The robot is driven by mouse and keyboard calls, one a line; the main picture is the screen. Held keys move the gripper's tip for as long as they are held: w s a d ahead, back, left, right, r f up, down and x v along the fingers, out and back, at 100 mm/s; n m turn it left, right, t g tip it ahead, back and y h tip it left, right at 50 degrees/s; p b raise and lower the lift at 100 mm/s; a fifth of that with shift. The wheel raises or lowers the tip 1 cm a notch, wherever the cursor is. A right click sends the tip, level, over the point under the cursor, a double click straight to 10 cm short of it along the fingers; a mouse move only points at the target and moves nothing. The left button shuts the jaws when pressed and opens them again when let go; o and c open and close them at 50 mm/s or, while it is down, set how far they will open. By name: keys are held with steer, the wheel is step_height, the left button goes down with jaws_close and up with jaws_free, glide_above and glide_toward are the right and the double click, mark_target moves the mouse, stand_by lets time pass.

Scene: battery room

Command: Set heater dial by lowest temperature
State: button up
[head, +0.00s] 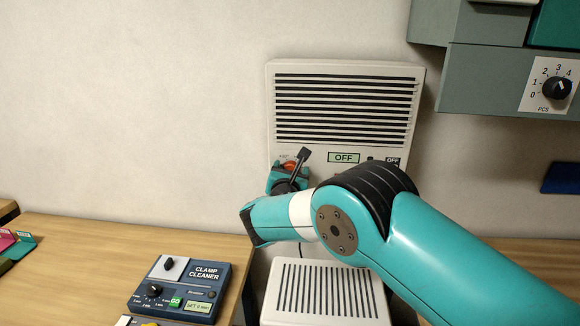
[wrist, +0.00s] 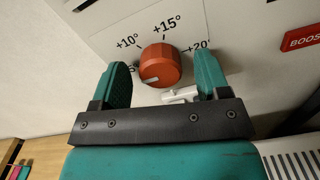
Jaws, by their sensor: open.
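The heater (head: 346,67) is a pale wall panel with black slots, and its small display (head: 344,158) reads OFF. Its orange-red dial (wrist: 160,65) has printed marks +10°, +15° and +20°, and another ending in 5° at the left, partly covered by a finger. The dial's white pointer line lies low and slants down-left. My gripper (wrist: 162,62) is open, with one teal finger at each side of the dial. No firm contact is visible. In the head view, my gripper (head: 289,172) mostly covers the dial. No thermometer reading is visible.
A red BOOST button (wrist: 304,39) is right of the dial. A pale lever-like piece (wrist: 180,95) lies just below it. A clamp cleaner box (head: 180,287) stands on the wooden table (head: 90,262). A grey cabinet with a PCS dial (head: 556,89) hangs at upper right.

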steer(key=shift+w, duration=0.3)
steer(key=c, duration=0.9)
steer(key=shift+f+b, duration=0.1)
steer(key=shift+b, duration=0.25)
steer(key=shift+d+f+m+b, duration=0.1)
steer(key=shift+f+m+b, duration=0.05)
steer(key=shift+m+b, duration=5.85)
steer(key=shift+f+m+b, duration=0.1)
steer(key=shift+m+b, duration=5.7)
steer(key=shift+b, duration=0.25)
